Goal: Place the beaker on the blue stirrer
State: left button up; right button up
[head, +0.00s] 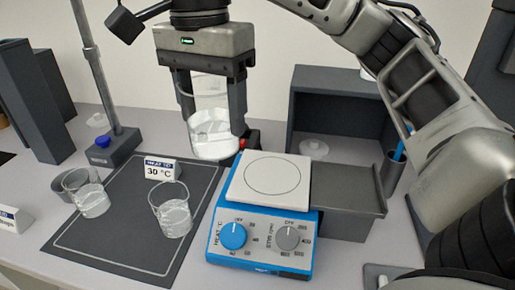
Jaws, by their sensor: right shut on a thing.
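My right gripper (212,112) is shut on a clear glass beaker (213,133) with pale liquid in its lower part. The beaker is held in the air, behind and to the left of the blue stirrer (262,225), and looks slightly tilted. The stirrer has a white square top plate (270,180) with a circle mark, a blue knob and a grey knob on its front. Nothing stands on the plate. My left gripper is not in view.
Two other beakers with liquid (174,212) (92,196) stand on the dark mat (125,235), beside a "30 °C" sign (161,170). A stand with a pole (112,145) is behind left. A grey shelf box (335,105) is behind right, and a grey ledge (345,190) adjoins the stirrer.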

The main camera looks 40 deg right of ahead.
jog(key=d+f+b, duration=0.1)
jog(key=d+f, duration=0.3)
jog(key=d+f+b, duration=0.1)
jog(key=d+f, duration=0.3)
jog(key=d+f+b, duration=0.1)
jog(key=d+f, duration=0.3)
jog(key=shift+w+d, duration=0.3)
jog(key=shift+f, duration=0.15)
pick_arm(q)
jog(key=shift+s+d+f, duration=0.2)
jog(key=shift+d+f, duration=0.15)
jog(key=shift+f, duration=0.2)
pick_arm(e)
jog(key=shift+a, duration=0.1)
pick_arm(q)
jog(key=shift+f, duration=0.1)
pick_arm(e)
jog(key=shift+f+b, duration=0.25)
jog(key=shift+b, duration=0.1)
jog(key=o, duration=1.1)
jog(key=shift+r, duration=0.1)
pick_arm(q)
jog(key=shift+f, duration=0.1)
pick_arm(e)
jog(key=shift+o, duration=0.2)
